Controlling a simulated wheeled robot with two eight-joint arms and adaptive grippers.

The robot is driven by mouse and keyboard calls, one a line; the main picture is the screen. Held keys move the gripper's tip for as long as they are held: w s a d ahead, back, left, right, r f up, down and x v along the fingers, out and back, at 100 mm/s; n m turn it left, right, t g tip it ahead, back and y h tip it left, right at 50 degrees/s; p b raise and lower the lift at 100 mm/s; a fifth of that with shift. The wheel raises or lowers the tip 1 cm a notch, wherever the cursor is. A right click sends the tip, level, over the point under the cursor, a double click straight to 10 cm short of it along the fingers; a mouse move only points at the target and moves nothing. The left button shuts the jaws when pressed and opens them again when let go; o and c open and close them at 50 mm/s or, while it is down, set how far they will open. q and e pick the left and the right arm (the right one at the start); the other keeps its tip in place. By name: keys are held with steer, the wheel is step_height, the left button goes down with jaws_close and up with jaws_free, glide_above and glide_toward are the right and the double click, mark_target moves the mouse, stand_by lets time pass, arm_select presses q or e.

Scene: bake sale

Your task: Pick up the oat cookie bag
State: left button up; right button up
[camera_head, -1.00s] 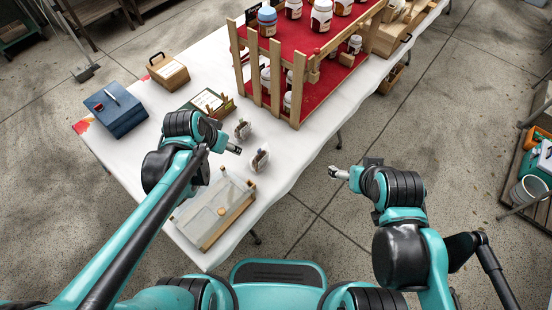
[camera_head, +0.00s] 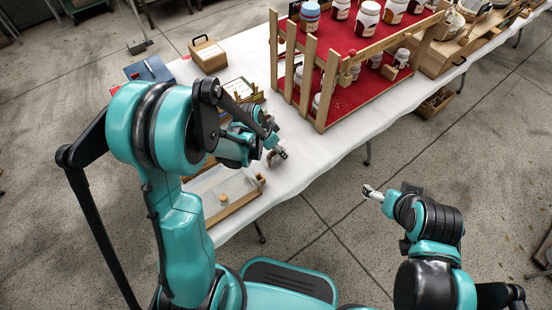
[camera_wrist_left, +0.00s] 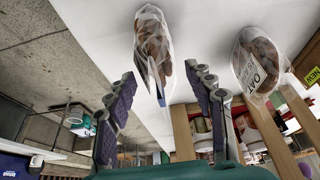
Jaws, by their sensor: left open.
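The oat cookie bag (camera_wrist_left: 257,66) shows in the left wrist view at upper right, a clear bag of brown cookies with a label reading OAT. A second clear cookie bag (camera_wrist_left: 153,45) hangs into the upper middle of that view, just beyond and between my fingertips; its label is edge-on. My left gripper (camera_wrist_left: 160,74) is open, with nothing held; the oat bag lies to the right of its fingers. In the head view my left gripper (camera_head: 277,153) is low over the white table, and my arm mostly hides the bags. My right gripper (camera_head: 370,191) is off the table's right side.
A wooden rack (camera_head: 311,75) with red shelves and jars stands close behind the bags. A glass-topped wooden case (camera_head: 228,195) is at the table's near end. A wooden box (camera_head: 208,54) and blue box (camera_head: 150,69) are farther left. White tablecloth (camera_head: 300,160) is clear toward the right edge.

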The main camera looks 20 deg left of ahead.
arm_select(q)
steer(key=x, duration=0.3)
steer(key=shift+b, duration=0.35)
steer(key=shift+r, duration=0.1)
steer(key=c, duration=0.9)
steer(key=shift+r, duration=0.1)
